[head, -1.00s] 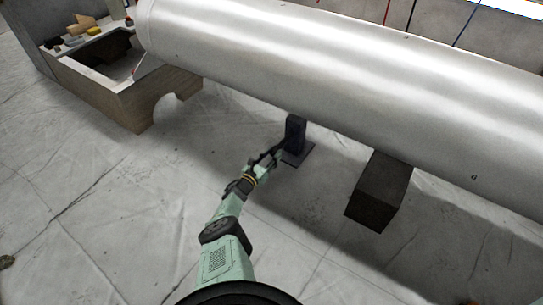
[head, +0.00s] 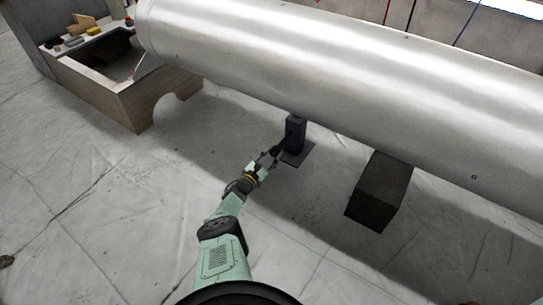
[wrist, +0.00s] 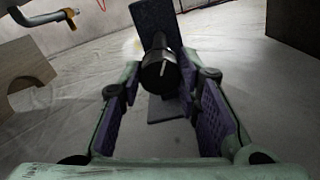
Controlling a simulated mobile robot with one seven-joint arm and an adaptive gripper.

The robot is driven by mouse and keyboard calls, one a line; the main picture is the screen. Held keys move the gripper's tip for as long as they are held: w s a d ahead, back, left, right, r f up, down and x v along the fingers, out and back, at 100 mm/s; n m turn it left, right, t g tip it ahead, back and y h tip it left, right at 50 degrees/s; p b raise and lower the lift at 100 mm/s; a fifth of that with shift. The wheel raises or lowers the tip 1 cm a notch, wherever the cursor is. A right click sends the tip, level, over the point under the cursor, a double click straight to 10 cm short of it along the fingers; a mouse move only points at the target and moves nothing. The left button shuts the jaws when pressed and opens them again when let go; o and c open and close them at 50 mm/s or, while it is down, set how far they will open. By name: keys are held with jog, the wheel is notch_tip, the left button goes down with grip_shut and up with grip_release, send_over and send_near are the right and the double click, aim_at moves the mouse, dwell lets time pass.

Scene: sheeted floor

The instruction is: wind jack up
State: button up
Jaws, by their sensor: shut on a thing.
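The jack (head: 295,135) is a dark upright column on a flat square base plate, standing on the floor under the large silver cylinder (head: 330,70). A short narrower piece shows at its top, near the cylinder's underside; I cannot tell whether they touch. My gripper (head: 276,153) is at the near left side of the jack. In the wrist view its purple-padded fingers (wrist: 160,88) are shut on a round black knob (wrist: 158,72) with a pale line on its face.
A dark block (head: 378,195) stands under the cylinder to the right of the jack. A wooden stand (head: 140,105) with an arched cutout is at the left, with small items on a ledge behind. The sheeted floor around my arm is clear.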

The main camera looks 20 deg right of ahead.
jog(key=m, duration=0.4)
jog(key=shift+m, duration=0.3)
jog(key=m, duration=0.3)
jog(key=shift+m, duration=0.4)
jog(key=m, duration=0.8)
jog(key=shift+f, duration=0.1)
jog(key=m, duration=0.3)
jog(key=shift+m, duration=0.4)
jog(key=m, duration=0.3)
jog(key=shift+d+m, duration=0.1)
jog(key=shift+m, duration=0.2)
jog(key=m, duration=0.5)
jog(key=shift+m, duration=0.4)
